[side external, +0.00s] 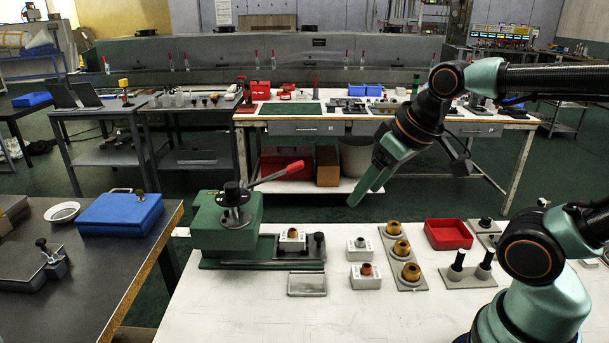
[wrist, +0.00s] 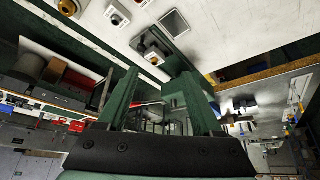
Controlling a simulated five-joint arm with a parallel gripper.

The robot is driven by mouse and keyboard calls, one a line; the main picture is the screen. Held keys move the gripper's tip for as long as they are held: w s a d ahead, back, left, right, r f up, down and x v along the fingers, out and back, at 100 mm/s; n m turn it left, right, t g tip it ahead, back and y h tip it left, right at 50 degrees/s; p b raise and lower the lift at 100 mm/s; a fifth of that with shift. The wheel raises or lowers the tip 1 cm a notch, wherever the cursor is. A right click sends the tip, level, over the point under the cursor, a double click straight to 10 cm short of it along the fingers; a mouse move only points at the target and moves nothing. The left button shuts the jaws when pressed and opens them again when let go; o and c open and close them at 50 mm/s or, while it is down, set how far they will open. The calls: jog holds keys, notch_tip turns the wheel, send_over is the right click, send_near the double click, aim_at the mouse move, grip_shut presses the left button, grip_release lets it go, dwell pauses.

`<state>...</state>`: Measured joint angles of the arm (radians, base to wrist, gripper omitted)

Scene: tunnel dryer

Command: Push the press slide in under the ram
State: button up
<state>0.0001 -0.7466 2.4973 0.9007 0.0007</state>
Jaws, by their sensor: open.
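The green press (side external: 226,225) stands on the left of the white table, with a black ram knob on top and a red-handled lever (side external: 280,175) reaching up to the right. The press slide (side external: 306,248) is a grey plate on the green base, to the right of the press body. It carries a white block (side external: 291,241) with a brass-coloured part in it, and a dark knob (side external: 319,239) stands at its right. My gripper (side external: 364,192) is open and empty, up and to the right of the slide, fingers slanting down-left. In the wrist view my two green fingers (wrist: 158,90) are apart.
A small grey tray (side external: 307,284) lies in front of the press. White blocks (side external: 364,276), a plate of brass-coloured parts (side external: 399,254), a red bin (side external: 448,233) and black pegs (side external: 457,264) stand to the right. The front table area (side external: 260,310) is clear.

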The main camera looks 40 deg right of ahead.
jog(key=shift+w, duration=0.25)
jog(key=shift+c, duration=0.9)
jog(key=m+g, duration=0.5)
jog(key=g, duration=0.1)
send_over(319, 233)
notch_tip(319, 233, down, 9)
notch_tip(319, 233, down, 12)
jog(key=shift+r, duration=0.2)
jog(key=shift+n, duration=0.3)
grip_shut()
jog(key=shift+r, duration=0.1)
